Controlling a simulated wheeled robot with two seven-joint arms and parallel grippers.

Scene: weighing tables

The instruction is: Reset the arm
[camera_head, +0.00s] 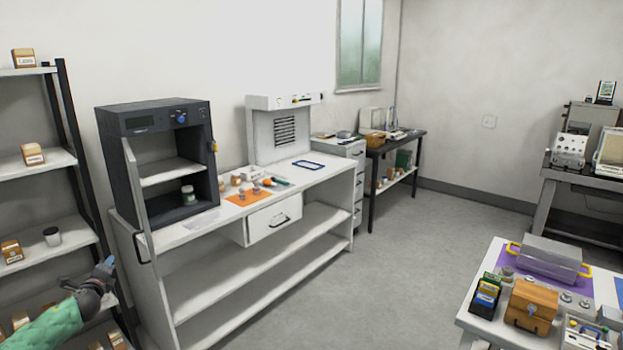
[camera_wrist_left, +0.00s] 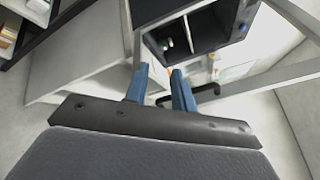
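My left gripper (camera_head: 106,266) shows at the lower left of the head view, in front of the shelf rack and left of the white bench. In the left wrist view its two blue fingers (camera_wrist_left: 160,78) stand apart with nothing held between them. The dark cabinet (camera_head: 150,119) stands on the bench with its door (camera_head: 138,200) swung open. A jar (camera_head: 188,195) sits inside on its floor. In the left wrist view a black handle (camera_wrist_left: 208,92) shows just beyond the right finger; I cannot tell the exact gap. My right gripper is in neither view.
The shelf rack (camera_head: 40,160) with boxes stands close at the left. The white bench (camera_head: 310,185) carries an orange mat (camera_head: 240,200) and a blue-rimmed tray (camera_head: 308,165). A table (camera_head: 477,318) with boxes is at the lower right. The floor (camera_head: 400,260) between is clear.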

